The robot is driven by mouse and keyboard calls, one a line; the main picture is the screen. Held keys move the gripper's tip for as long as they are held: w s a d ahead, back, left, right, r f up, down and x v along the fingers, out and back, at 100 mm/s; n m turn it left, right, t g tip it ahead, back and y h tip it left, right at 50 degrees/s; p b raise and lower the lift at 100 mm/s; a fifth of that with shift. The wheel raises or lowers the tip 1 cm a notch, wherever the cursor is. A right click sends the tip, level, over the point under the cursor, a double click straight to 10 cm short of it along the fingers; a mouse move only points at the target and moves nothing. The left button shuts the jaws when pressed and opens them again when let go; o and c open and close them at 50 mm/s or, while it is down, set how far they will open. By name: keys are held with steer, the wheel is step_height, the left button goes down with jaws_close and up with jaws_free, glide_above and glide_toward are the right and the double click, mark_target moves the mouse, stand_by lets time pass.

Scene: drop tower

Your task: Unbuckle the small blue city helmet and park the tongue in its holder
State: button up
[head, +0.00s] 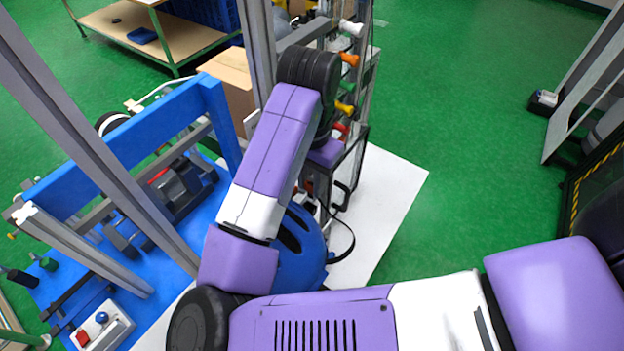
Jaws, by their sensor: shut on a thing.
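The blue helmet (304,262) sits low in the middle of the head view, with dark vents, partly covered by my arm. A thin black strap (350,240) loops out from its right side over the white surface. My gripper (321,188) points down just above the helmet's upper right side, partly behind my purple arm. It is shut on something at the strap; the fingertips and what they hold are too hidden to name. I cannot make out the buckle, its tongue or the tongue holder.
A grey upright rack with coloured knobs (348,85) stands close behind my wrist. A blue frame (120,150) with grey posts and a control box (103,325) is at left. A cardboard box (232,85) stands behind.

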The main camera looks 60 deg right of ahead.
mark_target(309, 192)
steer(key=shift+f, duration=0.15)
steer(key=shift+f+b, duration=0.35)
steer(key=shift+b, duration=0.05)
steer(key=shift+a+f+b, duration=0.15)
steer(key=shift+f+b, duration=0.45)
steer(key=shift+f, duration=0.3)
steer(key=shift+a+f+b, duration=0.1)
steer(key=shift+f+b, duration=0.5)
steer(key=shift+f, duration=0.3)
stand_by(2.5)
stand_by(0.3)
steer(key=o, duration=1.1)
steer(key=shift+c, duration=0.2)
steer(key=shift+r, duration=0.15)
steer(key=d+r+p, duration=0.3)
steer(key=r+p, duration=0.1)
steer(key=r, duration=0.5)
steer(key=shift+r, duration=0.2)
stand_by(0.5)
